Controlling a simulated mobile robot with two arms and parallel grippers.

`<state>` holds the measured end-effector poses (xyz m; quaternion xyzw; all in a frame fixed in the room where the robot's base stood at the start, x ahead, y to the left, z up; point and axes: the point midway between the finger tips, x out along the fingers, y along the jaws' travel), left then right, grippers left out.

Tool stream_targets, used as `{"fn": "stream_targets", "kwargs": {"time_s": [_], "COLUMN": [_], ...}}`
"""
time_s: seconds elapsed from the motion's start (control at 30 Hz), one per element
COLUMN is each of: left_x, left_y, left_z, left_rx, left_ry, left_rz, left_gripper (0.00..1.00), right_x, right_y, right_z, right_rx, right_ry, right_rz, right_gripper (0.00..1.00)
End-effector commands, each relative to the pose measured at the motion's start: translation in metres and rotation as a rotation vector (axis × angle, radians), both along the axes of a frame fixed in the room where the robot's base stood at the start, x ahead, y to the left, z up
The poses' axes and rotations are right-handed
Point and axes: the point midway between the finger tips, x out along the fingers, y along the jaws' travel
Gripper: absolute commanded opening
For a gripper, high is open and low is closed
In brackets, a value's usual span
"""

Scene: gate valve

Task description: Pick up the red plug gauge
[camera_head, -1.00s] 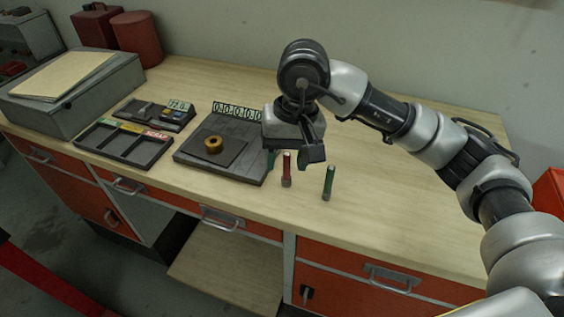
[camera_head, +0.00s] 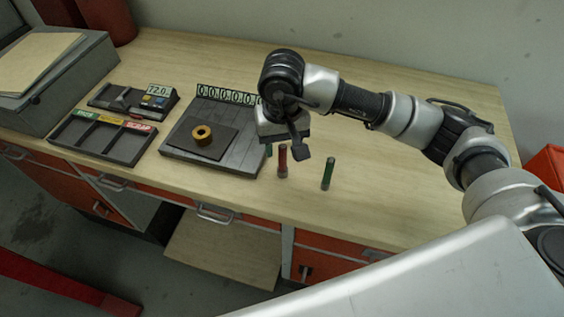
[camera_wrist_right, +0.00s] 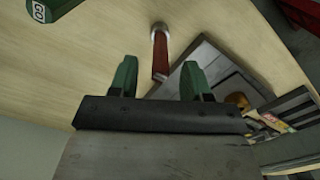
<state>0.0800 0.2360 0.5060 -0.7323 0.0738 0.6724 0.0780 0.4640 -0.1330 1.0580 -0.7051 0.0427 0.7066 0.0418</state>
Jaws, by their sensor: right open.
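The red plug gauge (camera_head: 282,160) stands upright on the wooden bench, right of the dark grey plate. In the right wrist view the red plug gauge (camera_wrist_right: 161,52) shows ahead of the fingertips, roughly in line with the gap between them. My right gripper (camera_head: 284,147) is beside and just behind it in the head view, with its jaws open. Its two green fingers (camera_wrist_right: 158,76) are apart with nothing held between them. I cannot tell the exact distance to the gauge. My left gripper is not in view.
A green plug gauge (camera_head: 327,173) stands to the right, also in the wrist view (camera_wrist_right: 52,10). A grey plate (camera_head: 178,143) with a brass ring (camera_head: 202,135), a three-compartment tray (camera_head: 122,150) and a digital instrument (camera_head: 156,98) lie left. The bench (camera_head: 400,205) is clear to the right.

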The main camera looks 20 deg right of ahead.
Motion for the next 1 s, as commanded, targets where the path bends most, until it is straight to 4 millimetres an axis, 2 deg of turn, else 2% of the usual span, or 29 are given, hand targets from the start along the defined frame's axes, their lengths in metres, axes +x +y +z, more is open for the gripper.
{"fn": "stream_targets", "kwargs": {"time_s": [0.03, 0.13, 0.27, 0.47, 0.8, 1.0], "left_x": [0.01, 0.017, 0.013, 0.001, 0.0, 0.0], "left_y": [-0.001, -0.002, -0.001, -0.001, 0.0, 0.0], "left_z": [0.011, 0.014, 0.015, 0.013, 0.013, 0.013], "left_rx": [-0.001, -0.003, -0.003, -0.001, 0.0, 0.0], "left_ry": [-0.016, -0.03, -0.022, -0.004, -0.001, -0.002], "left_rz": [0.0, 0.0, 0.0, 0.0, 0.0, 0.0], "left_gripper": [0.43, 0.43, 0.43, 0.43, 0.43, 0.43], "right_x": [-0.003, -0.002, -0.001, -0.001, -0.001, -0.001], "right_y": [0.001, 0.001, 0.001, 0.001, 0.001, 0.001], "right_z": [-0.003, -0.018, -0.027, -0.028, -0.028, -0.027], "right_rx": [0.0, 0.0, 0.001, 0.001, 0.001, 0.001], "right_ry": [0.006, 0.004, 0.001, -0.001, -0.001, -0.001], "right_rz": [0.0, -0.001, 0.0, 0.0, 0.0, 0.0], "right_gripper": [0.48, 0.48, 0.48, 0.48, 0.0, 0.0]}}
